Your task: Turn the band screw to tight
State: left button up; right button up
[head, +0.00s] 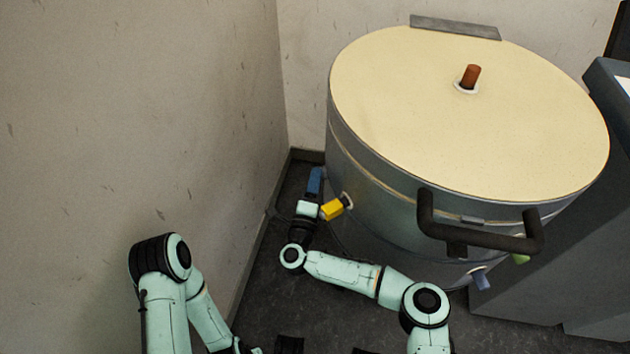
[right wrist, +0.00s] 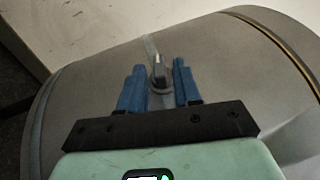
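The band screw (right wrist: 159,72) is a small grey metal key-like head on a narrow strip running up the grey drum side in the right wrist view. My right gripper (right wrist: 158,66) is open, with one blue finger on each side of the screw and a visible gap to each. In the head view my right gripper (head: 316,182) is low at the left side of the large drum (head: 385,190). The screw cannot be made out there. My left arm is folded at the lower left of the head view; its fingers are not seen.
A yellow plug (head: 332,209) sticks out of the drum beside my right gripper. A black handle (head: 480,238) juts from the drum's front. The drum's cream lid (head: 460,130) bears a brown peg (head: 469,76). A wall is close on the left; a grey cabinet (head: 545,270) stands right.

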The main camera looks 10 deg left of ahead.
pick_arm(q)
jog(key=shift+s+f, duration=0.1)
pick_arm(e)
jog(key=shift+a+f+m+t+h+b, duration=0.1)
jog(key=shift+f+m+t+h+b, duration=0.15)
jog(key=shift+t, duration=0.25)
jog(key=shift+f+m+t+h+b, duration=0.15)
jog(key=shift+m+t+b, duration=0.15)
jog(key=shift+t, duration=0.2)
pick_arm(q)
jog(key=shift+s+a+f+g, duration=0.1)
jog(key=shift+s+f+g, duration=0.1)
jog(key=shift+s, duration=0.3)
jog(key=shift+s+a+f+g, duration=0.1)
jog(key=shift+s+f, duration=0.1)
jog(key=shift+s, duration=0.3)
pick_arm(e)
jog(key=shift+w+f+m+t+h, duration=0.1)
jog(key=shift+w+m+t+h, duration=0.05)
jog(key=shift+m+t+h, duration=0.7)
jog(key=shift+w+f+m+t+h, duration=0.1)
jog(key=shift+m+t+h, duration=0.55)
jog(key=shift+m+t, duration=0.35)
jog(key=shift+m+h, duration=0.3)
jog(key=shift+h, duration=0.2)
jog(key=shift+w, duration=0.1)
jog(key=o, duration=0.7)
